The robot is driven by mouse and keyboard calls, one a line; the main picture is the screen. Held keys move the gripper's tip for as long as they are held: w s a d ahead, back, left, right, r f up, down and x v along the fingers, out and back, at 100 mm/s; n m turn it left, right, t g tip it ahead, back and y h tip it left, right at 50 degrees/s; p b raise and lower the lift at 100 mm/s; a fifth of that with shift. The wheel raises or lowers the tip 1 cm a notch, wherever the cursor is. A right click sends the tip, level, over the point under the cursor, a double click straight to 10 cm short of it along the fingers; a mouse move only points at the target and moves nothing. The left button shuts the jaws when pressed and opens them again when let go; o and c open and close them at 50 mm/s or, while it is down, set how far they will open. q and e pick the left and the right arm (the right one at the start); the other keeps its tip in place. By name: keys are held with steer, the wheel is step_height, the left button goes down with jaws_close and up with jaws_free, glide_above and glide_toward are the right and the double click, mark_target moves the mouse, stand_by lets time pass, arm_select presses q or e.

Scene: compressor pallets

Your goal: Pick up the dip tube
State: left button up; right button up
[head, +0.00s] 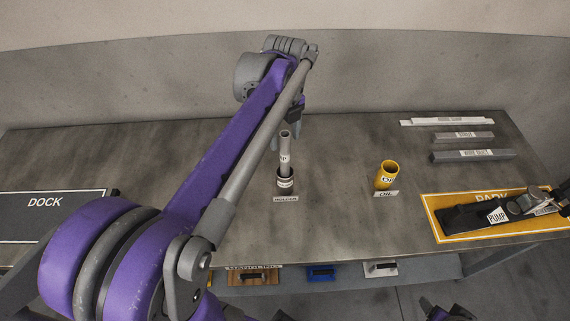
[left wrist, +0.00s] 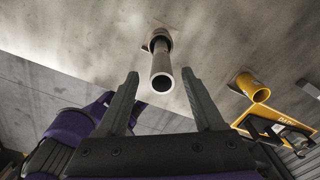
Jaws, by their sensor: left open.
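The dip tube (head: 285,150) is a thin grey tube with a small white label, standing upright in a dark round holder (head: 285,183) on the table. In the left wrist view the tube (left wrist: 161,62) shows its open end towards the camera, with the holder behind it. My left gripper (head: 300,128) is open and empty, just behind the tube in the head view and partly hidden by my arm. In the left wrist view its two fingers (left wrist: 160,76) stand apart on either side of the tube's end.
A yellow oil cup (head: 385,176) stands right of the holder. A black pump (head: 490,213) lies on a yellow mat (head: 450,234) at the right. Grey bars (head: 472,156) lie behind it. A dark DOCK mat (head: 50,222) is at the left.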

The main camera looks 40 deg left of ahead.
mark_target(285, 149)
arm_select(q)
steer(key=f, duration=0.5)
steer(key=shift+w+f, duration=0.2)
steer(key=shift+f, duration=0.15)
jaws_close()
stand_by(1.2)
